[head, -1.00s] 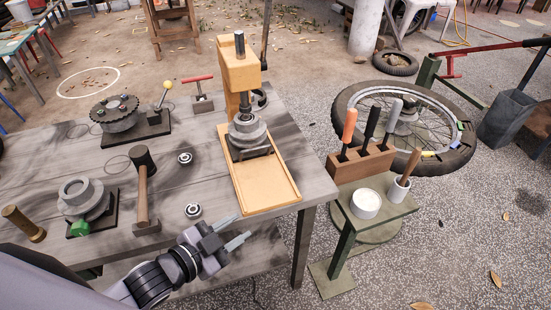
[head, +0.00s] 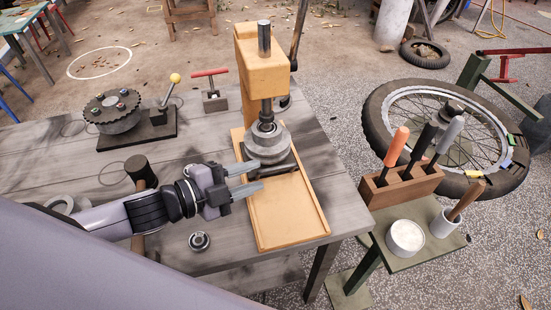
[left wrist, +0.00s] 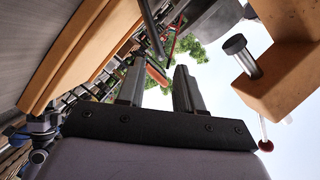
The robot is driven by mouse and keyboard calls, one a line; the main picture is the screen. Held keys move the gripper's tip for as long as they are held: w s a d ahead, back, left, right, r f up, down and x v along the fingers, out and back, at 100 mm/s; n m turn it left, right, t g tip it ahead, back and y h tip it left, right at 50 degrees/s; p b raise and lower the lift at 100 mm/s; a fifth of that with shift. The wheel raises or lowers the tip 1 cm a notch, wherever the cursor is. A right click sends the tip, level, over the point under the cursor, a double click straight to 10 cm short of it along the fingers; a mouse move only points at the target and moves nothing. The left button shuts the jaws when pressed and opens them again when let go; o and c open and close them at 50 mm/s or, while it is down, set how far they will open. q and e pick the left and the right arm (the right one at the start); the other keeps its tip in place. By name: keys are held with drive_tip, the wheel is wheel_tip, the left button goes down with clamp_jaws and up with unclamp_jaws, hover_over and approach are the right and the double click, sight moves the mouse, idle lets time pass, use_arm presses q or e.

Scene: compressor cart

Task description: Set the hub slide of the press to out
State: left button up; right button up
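The press (head: 262,62) stands on the table with a yellow-orange frame and a steel ram. Below the ram, a grey hub (head: 267,143) sits on a dark slide (head: 272,166) at the back of the yellow tray (head: 290,212). My left gripper (head: 256,178) is open and empty, its two fingers pointing right just left of and in front of the hub slide, over the tray's left edge. I cannot tell whether a finger touches the slide. The left wrist view shows the parted fingers (left wrist: 158,88) and the press head (left wrist: 285,85). My right gripper is not in view.
A hammer (head: 138,170) lies behind my left arm, and a small bearing (head: 199,241) lies in front of it. A geared fixture (head: 115,112) stands at the back left. A tool stand (head: 405,184) and a wheel (head: 375,120) are to the right. The tray's front part is bare.

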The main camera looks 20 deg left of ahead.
sight(277, 168)
use_arm(q)
drive_tip(key=shift+w+d+f, duration=0.1)
drive_tip(key=shift+w+d, duration=0.4)
drive_tip(key=shift+x, duration=2.7)
drive_tip(key=shift+s, duration=0.1)
clamp_jaws()
